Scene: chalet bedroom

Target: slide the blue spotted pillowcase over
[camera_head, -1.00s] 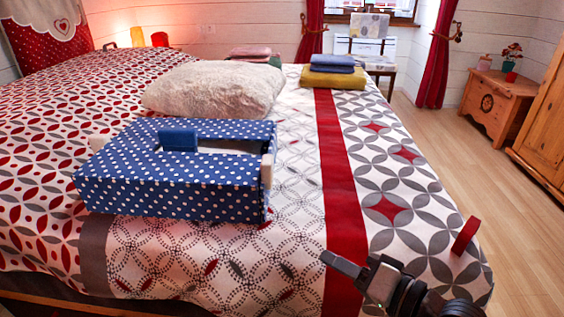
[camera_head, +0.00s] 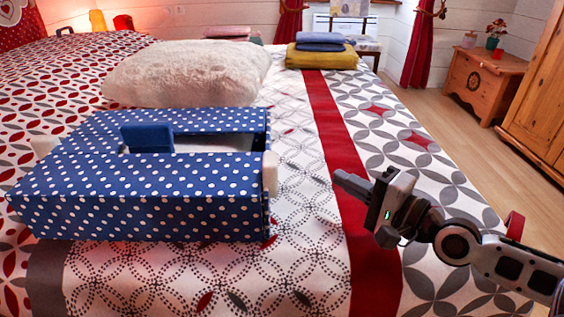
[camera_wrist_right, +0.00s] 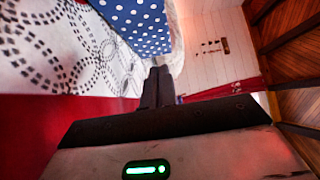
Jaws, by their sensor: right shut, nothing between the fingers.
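The blue spotted pillowcase (camera_head: 130,195) lies on the bed as a stiff, box-like shape with an opening on top. A solid blue tab (camera_head: 147,138) stands at the opening, and pale blocks show at its sides, one at the right edge (camera_head: 270,172). A fluffy white pillow (camera_head: 187,75) lies just behind it. My right gripper (camera_head: 342,178) is shut and empty, over the red stripe to the right of the pillowcase and apart from it. In the right wrist view the shut fingers (camera_wrist_right: 157,88) point toward the spotted pillowcase (camera_wrist_right: 140,22). My left gripper is not in view.
The bed's patterned cover (camera_head: 300,255) is clear in front and to the right. Folded blue and yellow cloths (camera_head: 320,52) lie behind on the bed. A red ring-like object (camera_head: 515,226) is at the bed's right edge. A wooden chest (camera_head: 484,83) stands on the floor.

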